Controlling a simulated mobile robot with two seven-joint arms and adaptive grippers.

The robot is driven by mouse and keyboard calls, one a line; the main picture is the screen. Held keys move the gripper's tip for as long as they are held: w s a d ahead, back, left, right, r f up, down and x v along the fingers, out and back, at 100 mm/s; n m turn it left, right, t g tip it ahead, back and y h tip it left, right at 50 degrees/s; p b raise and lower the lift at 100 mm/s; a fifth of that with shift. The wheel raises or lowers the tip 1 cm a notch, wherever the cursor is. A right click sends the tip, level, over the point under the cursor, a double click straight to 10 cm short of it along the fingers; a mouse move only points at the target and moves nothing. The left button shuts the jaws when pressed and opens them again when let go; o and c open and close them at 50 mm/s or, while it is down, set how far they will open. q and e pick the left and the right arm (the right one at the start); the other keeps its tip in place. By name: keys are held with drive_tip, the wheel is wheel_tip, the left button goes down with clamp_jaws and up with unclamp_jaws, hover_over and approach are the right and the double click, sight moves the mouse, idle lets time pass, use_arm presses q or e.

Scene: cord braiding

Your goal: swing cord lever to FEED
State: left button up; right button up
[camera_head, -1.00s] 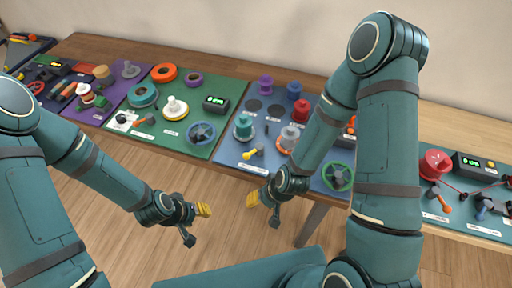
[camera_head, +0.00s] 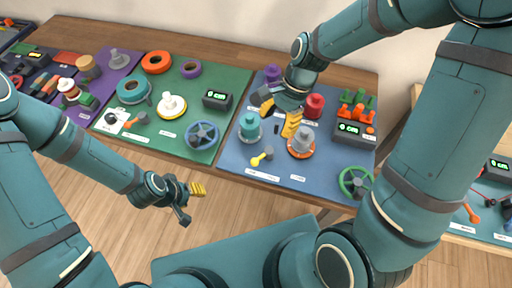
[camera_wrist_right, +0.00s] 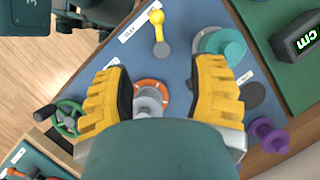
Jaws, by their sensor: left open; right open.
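A small lever with a yellow handle and grey pivot (camera_head: 262,156) sits near the front of the blue board; its handle points down-left in the head view. The lever also shows at the top of the right wrist view (camera_wrist_right: 158,30). I cannot read the labels, so I cannot confirm it is the cord lever. My right gripper (camera_head: 279,116) is above the blue board, behind the lever, open and empty. Its yellow fingers (camera_wrist_right: 162,98) are spread, with a grey spool on an orange ring (camera_wrist_right: 150,95) visible between them. My left gripper (camera_head: 199,190) is open and empty, in front of the table.
On the blue board (camera_head: 232,160) stand a teal spool (camera_head: 249,126), a red spool (camera_head: 314,105), a green handwheel (camera_head: 355,181) and a display box (camera_head: 353,130). A green board (camera_head: 232,82) lies to its left. The board's front strip is mostly clear.

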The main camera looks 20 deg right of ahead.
sight(260, 157)
drive_tip(key=b+x, duration=0.1)
drive_tip(key=x, duration=0.5)
drive_tip(key=b+x, duration=0.2)
drive_tip(key=x, duration=0.4)
drive_tip(key=shift+s+f, duration=0.2)
drive_tip(key=shift+s, duration=0.05)
drive_tip(key=shift+s+a+f, duration=0.1)
drive_tip(key=shift+a+f, duration=0.15)
drive_tip(key=shift+f, duration=0.35)
clamp_jaws()
